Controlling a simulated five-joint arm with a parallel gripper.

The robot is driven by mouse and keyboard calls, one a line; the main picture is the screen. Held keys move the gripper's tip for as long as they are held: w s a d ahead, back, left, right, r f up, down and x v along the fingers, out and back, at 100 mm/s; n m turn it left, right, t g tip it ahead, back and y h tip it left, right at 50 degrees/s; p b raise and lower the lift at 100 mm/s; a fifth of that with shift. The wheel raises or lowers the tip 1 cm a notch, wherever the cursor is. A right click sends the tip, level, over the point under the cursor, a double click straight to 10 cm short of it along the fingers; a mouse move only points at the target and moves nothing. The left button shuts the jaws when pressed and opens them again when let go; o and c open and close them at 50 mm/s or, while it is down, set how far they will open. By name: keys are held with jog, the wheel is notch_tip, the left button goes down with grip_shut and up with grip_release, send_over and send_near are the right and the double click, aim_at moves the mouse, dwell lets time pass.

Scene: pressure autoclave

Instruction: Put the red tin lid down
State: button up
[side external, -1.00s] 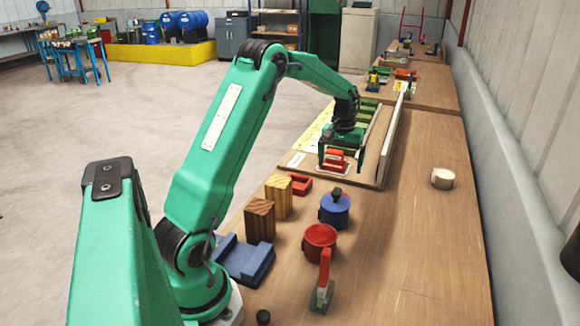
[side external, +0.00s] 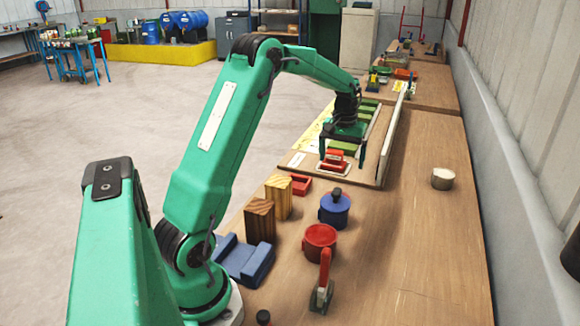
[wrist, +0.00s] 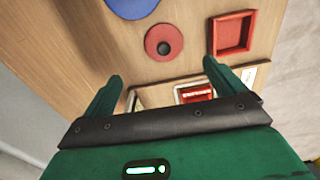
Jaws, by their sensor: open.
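A raised strip (side external: 391,135) edges the board. A pale cylinder (side external: 442,179) stands right, with clear table around it.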

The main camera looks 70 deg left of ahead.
jog(key=s+d+r+m+t, duration=0.1)
jog(key=s+d+r+m, duration=0.1)
jog(key=s+d+r, duration=0.35)
jog(key=s+d+r+m+t, duration=0.1)
jog(key=s+d+r+m, duration=0.15)
jog(key=d+r, duration=0.45)
jog(key=s+d+f+m+t, duration=0.1)
jog(key=s+d+m+t, duration=0.2)
jog(key=s+d, duration=0.8)
jog(key=s+m, duration=0.1)
jog(key=s, duration=0.3)
jog(key=shift+s+d+f, duration=0.15)
jog(key=shift+s+d, duration=0.25)
jog(key=shift+o, duration=0.6)
jog(key=shift+d, duration=0.1)
jog(key=w+d+n+g, duration=0.2)
jog(key=d+n+g, duration=0.3)
jog(key=n, duration=0.3)
jog(key=shift+w+d+r+n, duration=0.2)
jog(key=shift+d+n, duration=0.15)
jog(key=shift+d, duration=0.15)
